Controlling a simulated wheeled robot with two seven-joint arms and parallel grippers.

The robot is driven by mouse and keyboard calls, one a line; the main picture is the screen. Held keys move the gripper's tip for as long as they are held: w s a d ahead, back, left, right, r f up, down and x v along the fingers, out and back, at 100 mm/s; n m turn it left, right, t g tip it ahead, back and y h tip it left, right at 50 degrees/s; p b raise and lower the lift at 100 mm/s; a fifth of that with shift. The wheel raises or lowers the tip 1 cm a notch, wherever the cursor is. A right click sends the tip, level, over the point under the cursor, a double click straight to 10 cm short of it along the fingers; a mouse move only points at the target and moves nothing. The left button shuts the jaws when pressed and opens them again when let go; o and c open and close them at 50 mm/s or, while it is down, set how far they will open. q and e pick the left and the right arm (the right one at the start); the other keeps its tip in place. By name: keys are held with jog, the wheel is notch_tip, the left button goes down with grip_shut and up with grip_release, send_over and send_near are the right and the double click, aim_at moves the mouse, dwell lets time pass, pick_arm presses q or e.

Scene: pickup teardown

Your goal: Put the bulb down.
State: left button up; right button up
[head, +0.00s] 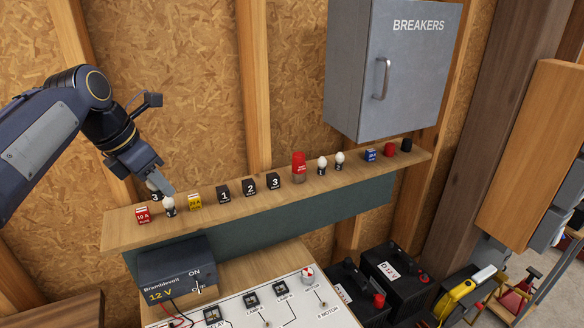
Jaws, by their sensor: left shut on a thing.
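My left gripper (166,189) reaches down from the upper left to the left end of the wooden shelf (122,228). It is shut on a white bulb with a dark base (168,204), which is upright under the fingertips, at or just above the shelf top. I cannot tell whether its base touches the wood. A black block marked 3 (155,197) and a small white round shape are partly hidden behind the fingers. Two more white bulbs (322,163) (339,160) stand upright further right on the shelf. My right gripper is not in view.
A red 10 A fuse (143,215) and a yellow fuse (194,201) flank the held bulb closely. Black numbered blocks (250,187), a red beacon (299,166) and a blue fuse (370,155) stand further right. A 12 V supply (175,265) and white panel (250,318) are below.

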pick_arm(q)
jog(key=shift+w+a, duration=0.25)
jog(key=shift+w, duration=0.1)
jog(key=w+a+f, duration=0.2)
jog(key=a+f, duration=0.3)
jog(key=a, duration=0.4)
send_over(133, 228)
jog(key=s, duration=0.1)
notch_tip(133, 228, down, 4)
jog(key=shift+s+a+r, duration=0.1)
jog(key=shift+s, duration=0.05)
jog(key=shift+a+f, duration=0.15)
jog(key=shift+f, duration=0.1)
jog(key=shift+a+f, duration=0.15)
jog(key=shift+f, duration=0.8)
jog(key=shift+a+f, duration=0.1)
jog(key=shift+f, duration=0.8)
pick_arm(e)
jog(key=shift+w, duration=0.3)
pick_arm(q)
jog(key=shift+f, duration=0.15)
jog(key=o, duration=1)
jog(key=shift+c, duration=0.2)
